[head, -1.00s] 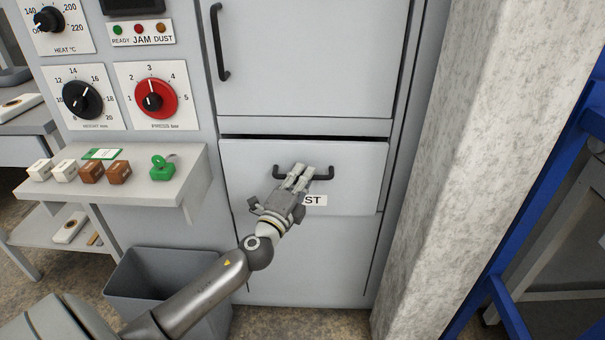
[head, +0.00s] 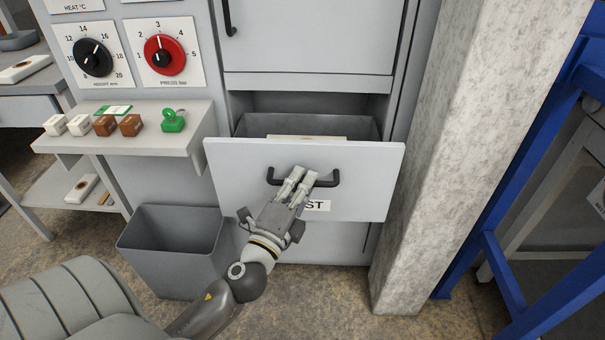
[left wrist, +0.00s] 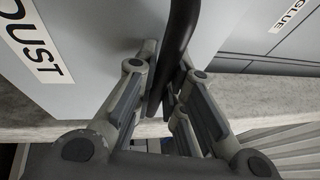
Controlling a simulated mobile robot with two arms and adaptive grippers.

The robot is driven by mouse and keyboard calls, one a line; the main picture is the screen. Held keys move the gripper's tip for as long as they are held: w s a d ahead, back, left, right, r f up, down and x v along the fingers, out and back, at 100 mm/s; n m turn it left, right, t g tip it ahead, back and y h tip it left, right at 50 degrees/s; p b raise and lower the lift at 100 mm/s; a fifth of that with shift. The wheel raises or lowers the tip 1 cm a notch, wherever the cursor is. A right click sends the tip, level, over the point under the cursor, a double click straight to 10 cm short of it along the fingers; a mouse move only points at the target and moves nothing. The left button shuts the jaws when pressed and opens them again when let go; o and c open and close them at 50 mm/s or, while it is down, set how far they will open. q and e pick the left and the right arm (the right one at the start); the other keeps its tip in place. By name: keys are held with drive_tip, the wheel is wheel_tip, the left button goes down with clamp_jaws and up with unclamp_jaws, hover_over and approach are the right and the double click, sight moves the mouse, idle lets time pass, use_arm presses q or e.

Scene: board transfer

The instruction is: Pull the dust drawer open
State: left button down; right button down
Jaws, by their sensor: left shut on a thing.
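The dust drawer (head: 365,165) stands partly open from the grey cabinet, its front well forward and its inside showing from above. Something pale lies inside near the front. The drawer's black bar handle (head: 330,181) is on its front, above a label partly hidden by my gripper. My left gripper (head: 298,178) is shut on the handle at its middle. In the left wrist view the handle (left wrist: 178,45) runs between the fingers (left wrist: 165,95), and the DUST label (left wrist: 32,45) shows at the left. My right gripper is in neither view.
A grey bin (head: 172,245) stands on the floor left of the drawer. A small shelf (head: 150,140) with brown, white and green pieces juts out above it. A concrete pillar (head: 465,150) stands close on the right, with a blue frame (head: 510,200) beyond.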

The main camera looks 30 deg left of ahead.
use_arm(q)
drive_tip(key=shift+s+d, duration=0.1)
idle(0.3)
drive_tip(key=c, duration=1.8)
unclamp_jaws()
drive_tip(key=shift+o, duration=0.2)
drive_tip(key=v, duration=0.7)
drive_tip(key=shift+s, duration=0.2)
